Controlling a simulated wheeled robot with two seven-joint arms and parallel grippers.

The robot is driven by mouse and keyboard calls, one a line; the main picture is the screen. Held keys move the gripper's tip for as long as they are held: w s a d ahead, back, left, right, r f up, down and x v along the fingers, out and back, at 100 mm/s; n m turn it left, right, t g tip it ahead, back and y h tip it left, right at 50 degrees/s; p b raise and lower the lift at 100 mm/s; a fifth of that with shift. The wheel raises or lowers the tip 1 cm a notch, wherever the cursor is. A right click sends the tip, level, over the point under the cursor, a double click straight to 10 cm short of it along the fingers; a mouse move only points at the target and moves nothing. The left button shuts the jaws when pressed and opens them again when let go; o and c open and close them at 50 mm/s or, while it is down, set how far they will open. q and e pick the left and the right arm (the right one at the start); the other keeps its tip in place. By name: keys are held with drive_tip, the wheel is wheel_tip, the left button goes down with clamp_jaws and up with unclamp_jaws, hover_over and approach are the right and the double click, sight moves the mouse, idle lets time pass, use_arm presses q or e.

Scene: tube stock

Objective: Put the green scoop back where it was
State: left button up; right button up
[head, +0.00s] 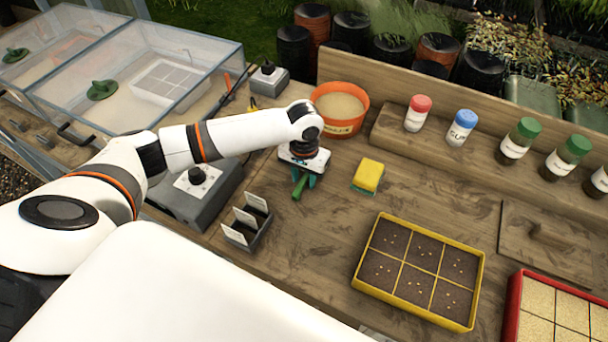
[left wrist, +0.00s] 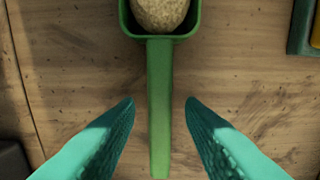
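The green scoop (left wrist: 160,75) lies on the wooden bench, its bowl toward the top of the left wrist view with a rounded beige mass in it. In the head view only its handle (head: 298,190) shows clearly; the bowl is hidden under my left gripper (head: 304,180). In the left wrist view the teal fingers of my left gripper (left wrist: 161,103) are spread on both sides of the handle, with a gap on each side. It is open and holds nothing. My right gripper is not in view.
A yellow sponge (head: 369,176) lies just right of my gripper. An orange tub (head: 340,126) of grainy material stands behind. A card holder (head: 246,238) is at front left, a yellow-rimmed seed tray (head: 463,325) at front right. Lidded jars (head: 461,128) line the raised ledge.

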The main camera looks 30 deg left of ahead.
sight(304, 180)
use_arm(q)
wheel_tip(304, 180, up, 12)
drive_tip(key=b, duration=0.1)
drive_tip(key=shift+r, duration=0.2)
drive_tip(key=shift+f, duration=0.1)
idle(0.4)
